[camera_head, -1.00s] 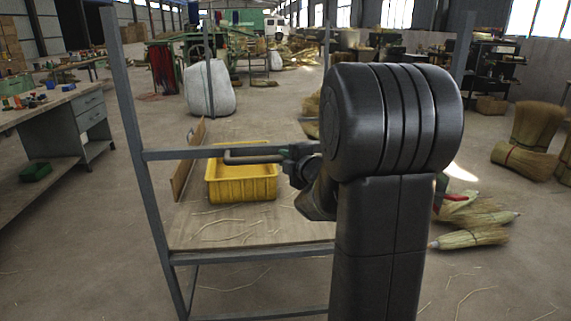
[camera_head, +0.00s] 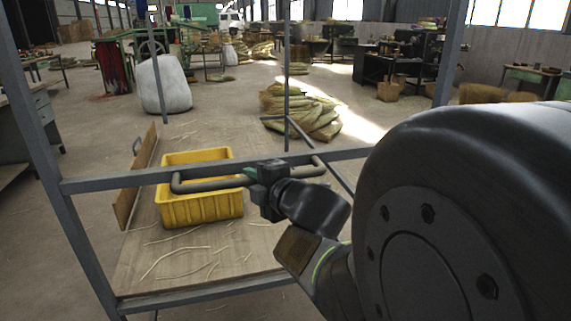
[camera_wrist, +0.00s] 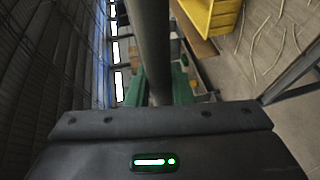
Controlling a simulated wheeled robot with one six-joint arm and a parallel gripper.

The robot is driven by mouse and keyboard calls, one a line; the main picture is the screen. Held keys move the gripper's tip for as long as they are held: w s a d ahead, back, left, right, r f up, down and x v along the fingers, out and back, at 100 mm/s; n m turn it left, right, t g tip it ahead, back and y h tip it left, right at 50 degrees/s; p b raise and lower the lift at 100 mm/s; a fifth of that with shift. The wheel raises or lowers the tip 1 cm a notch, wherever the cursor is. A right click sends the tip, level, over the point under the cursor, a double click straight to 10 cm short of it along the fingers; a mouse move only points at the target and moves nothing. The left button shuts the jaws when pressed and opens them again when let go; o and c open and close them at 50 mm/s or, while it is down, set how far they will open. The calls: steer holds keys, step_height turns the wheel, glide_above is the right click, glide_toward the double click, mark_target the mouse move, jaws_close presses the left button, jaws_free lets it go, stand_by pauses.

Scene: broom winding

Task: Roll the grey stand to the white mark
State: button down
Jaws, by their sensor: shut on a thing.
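The grey stand (camera_head: 110,184) fills the left and middle of the head view, a metal frame with uprights, a crossbar and a wooden deck (camera_head: 190,255). A curved grey handle (camera_head: 208,184) is fixed to its near crossbar. My gripper (camera_head: 266,180) is shut on this handle near its right part. In the wrist view the handle bar (camera_wrist: 150,45) runs between the green fingers of my gripper (camera_wrist: 160,88). I cannot make out a white mark on the floor, and the stand's wheels are out of view.
A yellow crate (camera_head: 200,208) and loose straw strands lie on the deck, with a wooden board (camera_head: 136,178) along its left edge. A white sack (camera_head: 164,84) stands beyond on the left. Straw bundles (camera_head: 305,110) lie on the floor behind the stand. A bench is at the left edge.

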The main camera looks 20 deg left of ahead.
steer(key=shift+s+d+f, duration=0.1)
steer(key=shift+s+d, duration=0.2)
steer(key=shift+s, duration=0.15)
steer(key=c, duration=1.3)
jaws_free()
